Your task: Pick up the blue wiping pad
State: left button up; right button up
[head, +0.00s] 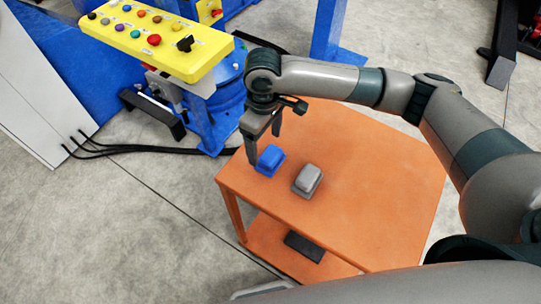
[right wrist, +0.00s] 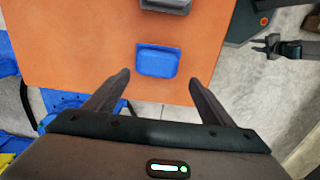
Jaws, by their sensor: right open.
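The blue wiping pad (head: 270,160) lies on the orange table near its left edge. In the right wrist view the blue pad (right wrist: 158,61) shows centred between my fingertips, slightly beyond them. My right gripper (head: 264,146) is open and empty, pointing down at the pad's far left side. Its two fingers also show spread in the right wrist view (right wrist: 160,78). I cannot tell whether a finger touches the pad. What looks like my left gripper (right wrist: 275,45) is small at the right of the right wrist view, away from the table; its opening is unclear.
A grey pad-like block (head: 308,180) lies just right of the blue pad on the orange table (head: 370,200). A dark block (head: 304,246) lies on the lower shelf. A yellow button panel (head: 155,37) on a blue machine stands behind left. The table's right side is clear.

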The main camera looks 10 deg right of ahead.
aim_at(267, 152)
jog(key=shift+f, duration=0.25)
jog(key=shift+d+f+p, duration=0.15)
jog(key=shift+f+p, duration=0.2)
jog(key=f, duration=0.1)
jog(key=f+p, duration=0.1)
jog(key=f, duration=0.1)
jog(key=shift+w+d, duration=0.15)
jog(key=shift+d, duration=0.1)
jog(key=shift+f+p, duration=0.35)
jog(key=shift+f, duration=0.4)
jog(key=c, duration=0.8)
jog(key=shift+r, duration=0.15)
